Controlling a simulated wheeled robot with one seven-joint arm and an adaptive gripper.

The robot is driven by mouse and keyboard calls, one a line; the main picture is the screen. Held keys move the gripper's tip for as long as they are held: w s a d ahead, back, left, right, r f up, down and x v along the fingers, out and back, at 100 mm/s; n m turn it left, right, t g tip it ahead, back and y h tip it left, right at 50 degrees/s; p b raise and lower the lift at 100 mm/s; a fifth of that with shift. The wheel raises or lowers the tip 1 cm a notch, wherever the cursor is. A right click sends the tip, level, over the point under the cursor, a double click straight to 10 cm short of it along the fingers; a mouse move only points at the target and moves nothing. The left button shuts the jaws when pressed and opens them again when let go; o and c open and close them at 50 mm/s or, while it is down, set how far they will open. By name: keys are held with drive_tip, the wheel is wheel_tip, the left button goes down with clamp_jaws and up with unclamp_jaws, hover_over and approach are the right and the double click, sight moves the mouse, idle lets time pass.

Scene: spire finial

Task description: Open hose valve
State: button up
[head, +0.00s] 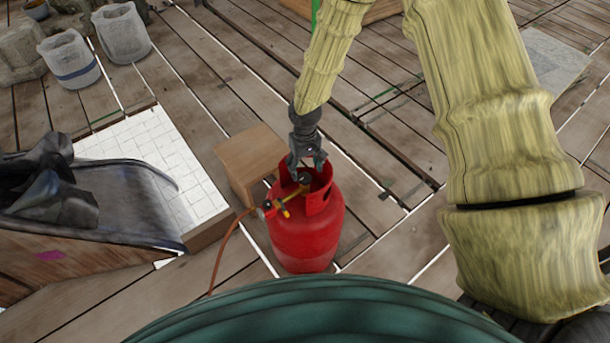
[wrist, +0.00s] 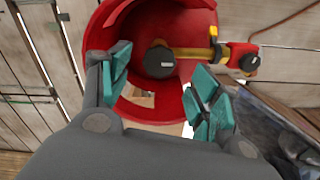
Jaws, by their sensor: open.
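A red gas cylinder (head: 306,235) stands upright on the plank floor in the middle of the head view. Its red collar (wrist: 188,14) fills the upper middle of the wrist view. Inside the collar is a dark round valve knob (wrist: 160,61), with a yellow brass fitting (wrist: 195,53) running right to a red and black regulator (wrist: 243,56). The regulator also shows in the head view (head: 267,209), with an orange hose (head: 226,245) leading off it. My gripper (head: 306,163) is just above the collar. Its teal fingers (wrist: 163,98) are apart and empty, with the knob beyond them.
A wooden box (head: 250,160) stands right behind the cylinder. A wooden crate with dark cloth (head: 90,205) and a white tiled panel (head: 155,150) are at left. Two pale buckets (head: 70,60) stand at the back left. Open planks lie to the right.

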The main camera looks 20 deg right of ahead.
sight(305, 178)
drive_tip(key=shift+f, duration=2.3)
drive_tip(key=c, duration=1)
